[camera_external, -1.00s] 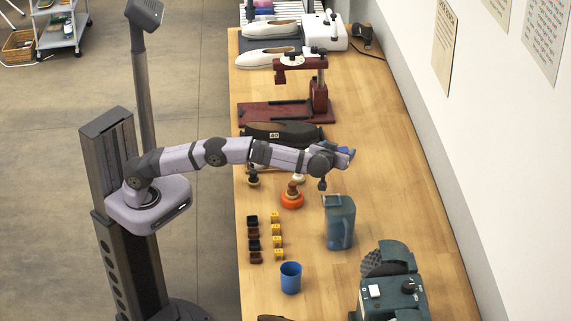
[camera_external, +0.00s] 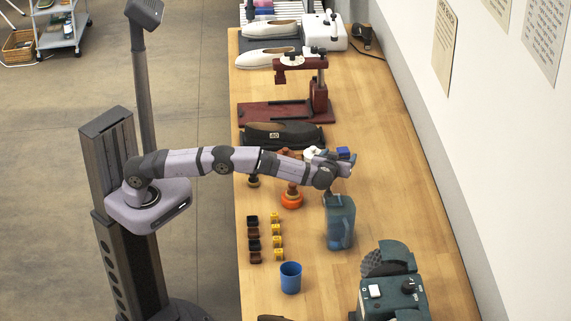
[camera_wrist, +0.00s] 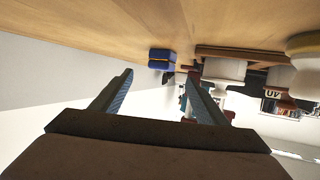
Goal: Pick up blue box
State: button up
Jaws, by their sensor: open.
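The small blue box (camera_external: 344,153) lies on the bench in the camera_external view, just above my gripper in the picture. In the wrist view the blue box (camera_wrist: 161,58) sits on the wood beyond my fingertips, in line with the gap between them. My gripper (camera_external: 347,169) reaches out sideways over the bench and partly covers the box's near side in the camera_external view. In the wrist view my gripper (camera_wrist: 160,78) has both fingers wide apart with nothing between them. The exact distance to the box is hard to judge.
A teal jug (camera_external: 340,228) stands just below my gripper in the picture. An orange-based stamp (camera_external: 292,200) stands to its left. A blue cup (camera_external: 290,278), several small blocks (camera_external: 276,229) and a dark shoe form (camera_external: 285,134) are nearby. The bench right of the box is clear.

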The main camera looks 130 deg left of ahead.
aim_at(343, 150)
jog(key=shift+p+x, duration=1.05)
jog(key=shift+x, duration=1.55)
jog(key=shift+d, duration=0.1)
jog(key=c, duration=1.2)
